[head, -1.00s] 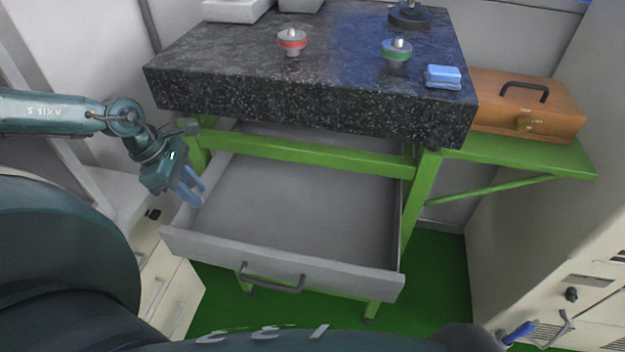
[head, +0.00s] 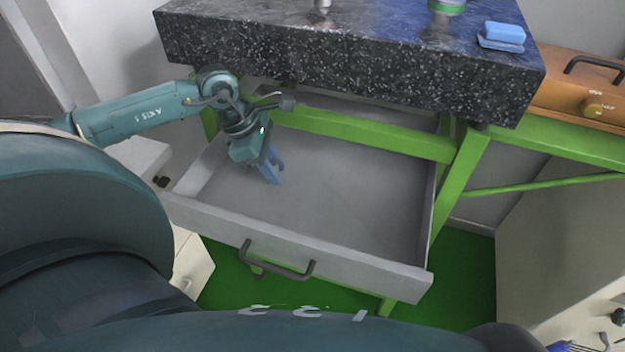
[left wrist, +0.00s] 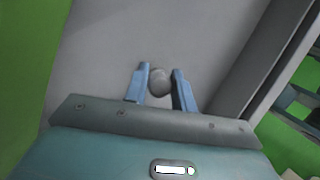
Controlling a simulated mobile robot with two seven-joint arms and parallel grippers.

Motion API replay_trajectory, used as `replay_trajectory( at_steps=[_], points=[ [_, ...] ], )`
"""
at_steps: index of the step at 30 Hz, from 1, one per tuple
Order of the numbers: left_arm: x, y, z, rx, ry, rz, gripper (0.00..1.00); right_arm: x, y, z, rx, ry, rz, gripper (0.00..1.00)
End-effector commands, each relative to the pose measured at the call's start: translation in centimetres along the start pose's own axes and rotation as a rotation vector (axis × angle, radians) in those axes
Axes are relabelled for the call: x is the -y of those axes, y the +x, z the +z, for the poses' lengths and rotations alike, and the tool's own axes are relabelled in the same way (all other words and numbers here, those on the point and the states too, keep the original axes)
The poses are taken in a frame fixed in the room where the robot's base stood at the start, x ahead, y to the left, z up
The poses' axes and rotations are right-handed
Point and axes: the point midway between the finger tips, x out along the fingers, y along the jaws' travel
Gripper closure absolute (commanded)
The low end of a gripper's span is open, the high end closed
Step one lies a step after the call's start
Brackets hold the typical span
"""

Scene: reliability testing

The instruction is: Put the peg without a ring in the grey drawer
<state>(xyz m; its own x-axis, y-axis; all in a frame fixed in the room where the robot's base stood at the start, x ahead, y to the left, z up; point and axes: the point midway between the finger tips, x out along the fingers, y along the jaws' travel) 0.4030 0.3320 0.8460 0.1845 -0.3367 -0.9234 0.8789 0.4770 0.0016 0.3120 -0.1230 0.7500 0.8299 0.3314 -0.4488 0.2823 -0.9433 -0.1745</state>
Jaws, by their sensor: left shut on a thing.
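The grey drawer (head: 370,270) hangs pulled out under the dark speckled table. My left gripper (head: 274,178) is over the drawer's left part, with its blue fingers pointing down. In the left wrist view its fingers are closed around the round grey end of a peg (left wrist: 159,81), with the grey drawer floor behind it. No ring shows on this end; the rest of the peg is hidden. In the head view I cannot make out the held peg. My right gripper is not in view.
A peg with a green ring (head: 446,7) and part of another peg (head: 322,4) stand on the speckled table (head: 350,60). A green crossbar (head: 360,132) runs above the drawer.

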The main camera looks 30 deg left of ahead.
Motion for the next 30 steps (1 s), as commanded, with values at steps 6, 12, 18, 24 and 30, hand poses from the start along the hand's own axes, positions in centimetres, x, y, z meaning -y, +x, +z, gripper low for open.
replay_trajectory(
  at_steps=[6,12,18,24,30],
  points=[
    [0.0,1.6,5.1,0.007,0.005,-0.001,1.0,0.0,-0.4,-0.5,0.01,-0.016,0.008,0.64],
    [0.0,2.7,7.0,0.001,0.002,0.0,1.0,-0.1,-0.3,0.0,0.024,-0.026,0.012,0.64],
    [0.1,4.3,6.5,-0.002,-0.002,-0.004,1.0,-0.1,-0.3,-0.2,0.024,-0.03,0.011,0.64],
    [0.1,6.2,5.8,0.0,0.0,-0.001,1.0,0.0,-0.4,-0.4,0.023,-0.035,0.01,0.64],
    [0.0,6.2,5.7,0.0,0.001,0.0,1.0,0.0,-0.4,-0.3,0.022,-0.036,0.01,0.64]
  ],
)
